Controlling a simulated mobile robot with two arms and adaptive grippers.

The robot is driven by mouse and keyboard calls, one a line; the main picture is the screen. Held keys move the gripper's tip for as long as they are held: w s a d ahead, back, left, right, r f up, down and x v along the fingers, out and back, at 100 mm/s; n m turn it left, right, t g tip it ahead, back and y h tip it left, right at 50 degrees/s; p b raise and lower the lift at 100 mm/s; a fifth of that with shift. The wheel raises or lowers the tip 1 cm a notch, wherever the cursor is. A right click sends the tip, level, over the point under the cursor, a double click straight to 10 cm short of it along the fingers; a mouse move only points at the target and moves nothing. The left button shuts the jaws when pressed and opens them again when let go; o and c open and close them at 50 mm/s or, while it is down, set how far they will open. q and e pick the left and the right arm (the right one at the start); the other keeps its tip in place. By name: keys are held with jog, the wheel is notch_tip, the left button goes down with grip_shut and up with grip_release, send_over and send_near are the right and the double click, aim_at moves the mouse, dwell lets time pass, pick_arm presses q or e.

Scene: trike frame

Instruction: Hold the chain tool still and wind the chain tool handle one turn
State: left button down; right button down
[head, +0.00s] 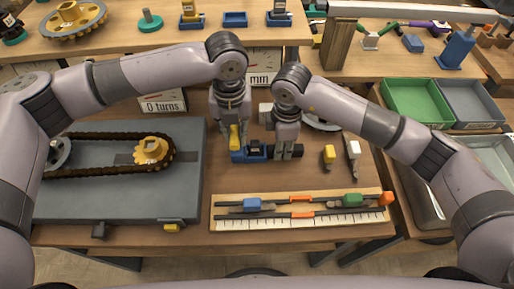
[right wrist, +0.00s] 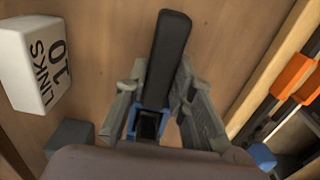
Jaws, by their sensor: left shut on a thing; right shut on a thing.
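The chain tool (head: 254,153) is a small blue block with dark parts, lying on the wooden table right of the grey board. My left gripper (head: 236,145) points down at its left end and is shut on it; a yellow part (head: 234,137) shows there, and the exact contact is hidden. My right gripper (head: 288,153) is at its right end, low over the table. In the right wrist view the black chain tool handle (right wrist: 168,55) stands between the fingers of my right gripper (right wrist: 158,95), which is shut on it.
The grey board (head: 105,205) with a chain (head: 100,136) and yellow sprocket (head: 150,151) is at left. A ruler board (head: 300,222) with coloured clips lies in front. Yellow-tipped (head: 329,154) and white-tipped (head: 352,146) tools lie right. Green (head: 410,122) and grey bins stand farther right.

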pick_arm(q)
jog(key=m, duration=0.4)
jog(key=shift+m, duration=0.4)
jog(key=m, duration=0.3)
jog(key=shift+d+m, duration=0.1)
jog(key=shift+m, duration=0.2)
jog(key=c, duration=1.4)
grip_release()
jog(key=shift+r, duration=0.1)
jog(key=shift+r, duration=2.4)
